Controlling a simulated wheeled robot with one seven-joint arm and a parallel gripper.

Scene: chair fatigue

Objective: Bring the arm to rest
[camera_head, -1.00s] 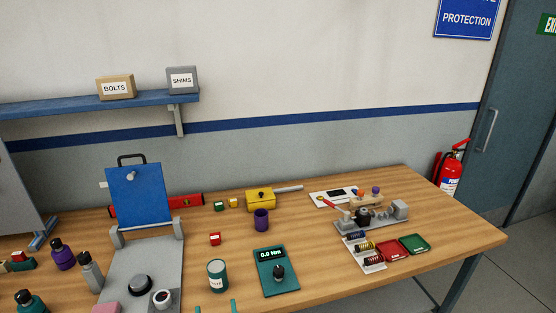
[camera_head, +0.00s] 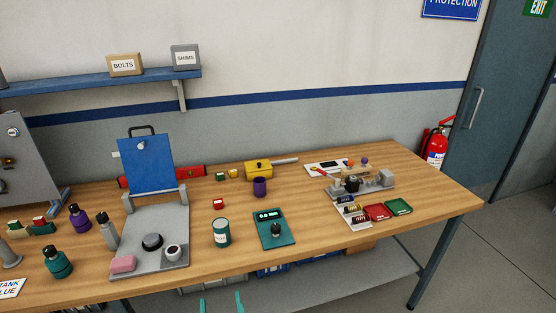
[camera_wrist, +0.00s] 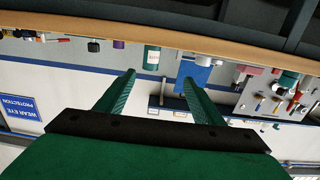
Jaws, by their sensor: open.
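My gripper shows at the bottom edge of the head view (camera_head: 221,303) as two teal fingertips, in front of the table's near edge. In the wrist view my gripper (camera_wrist: 157,84) has its two green fingers spread apart with nothing between them. That view is upside down, with the bench edge across the top. The wooden workbench (camera_head: 310,215) lies beyond the fingers, and they touch nothing on it.
On the bench stand a grey fixture with a blue panel (camera_head: 147,163), a green can (camera_head: 221,232), a teal torque meter (camera_head: 268,222), a purple cup (camera_head: 260,187) and a grey clamp device (camera_head: 375,184). A fire extinguisher (camera_head: 436,147) hangs at the right. Floor at right (camera_head: 480,270) is clear.

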